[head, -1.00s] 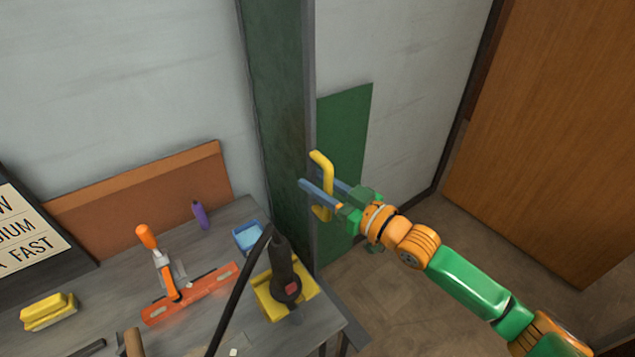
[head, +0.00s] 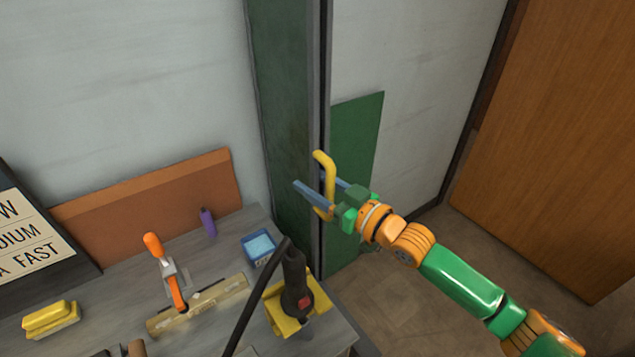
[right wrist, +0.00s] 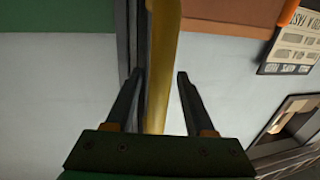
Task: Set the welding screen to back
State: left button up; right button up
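The welding screen appears to be the dark green upright panel (head: 285,120) at the back right corner of the bench, with a grey edge strip. A yellow bar handle (head: 324,165) stands upright at that edge. My right gripper (head: 318,187) reaches in from the right with its fingers spread, one on each side of the handle. In the right wrist view the yellow handle (right wrist: 163,60) runs between the two open fingers (right wrist: 160,78), with small gaps visible. My left gripper is not in view.
A grey bench (head: 110,290) holds a black corded tool (head: 296,285) on a yellow stand, a blue box (head: 259,247), an orange-handled clamp (head: 165,265) and a yellow block (head: 50,318). A green wall patch (head: 357,150) and brown door (head: 550,150) stand right, above open floor.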

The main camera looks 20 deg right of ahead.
aim_at(333, 194)
jog(key=shift+d, duration=0.15)
jog(key=shift+s+d, duration=0.15)
jog(key=b+v, duration=0.1)
jog(key=v, duration=0.4)
jog(key=shift+s+d+f, duration=0.1)
jog(key=shift+s+f, duration=0.05)
jog(key=shift+s, duration=0.05)
jog(key=shift+s+d, duration=0.3)
jog(key=shift+s, duration=0.25)
